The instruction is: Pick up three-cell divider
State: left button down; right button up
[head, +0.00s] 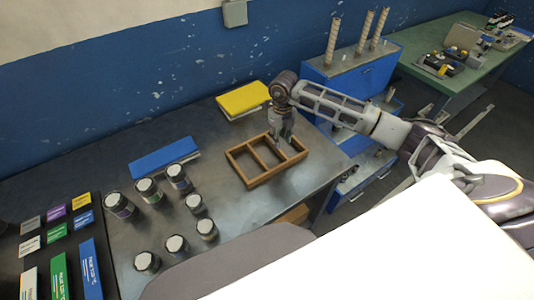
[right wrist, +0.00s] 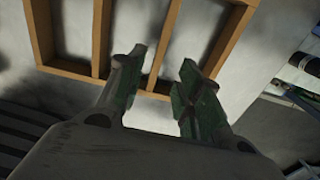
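The three-cell divider (head: 240,178) is a brown wooden frame with three open cells, lying flat on the grey metal table. My right gripper (head: 284,138) points down over its right part in the head view. In the right wrist view, the divider (right wrist: 75,68) spans the top. My right gripper (right wrist: 160,85) is open there, with a green-padded finger on either side of one partition's line. I cannot tell whether the fingertips are above the wood or down around it. Nothing is held. My left gripper is out of view.
Several lidded jars (head: 150,190) stand left of the divider. A blue book-like block (head: 163,156) and a yellow one (head: 243,99) lie behind. Coloured boxes (head: 57,233) fill the far left. A blue cabinet (head: 347,75) stands to the right, close to the table's edge.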

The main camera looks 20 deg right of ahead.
jog(key=shift+f, duration=1.05)
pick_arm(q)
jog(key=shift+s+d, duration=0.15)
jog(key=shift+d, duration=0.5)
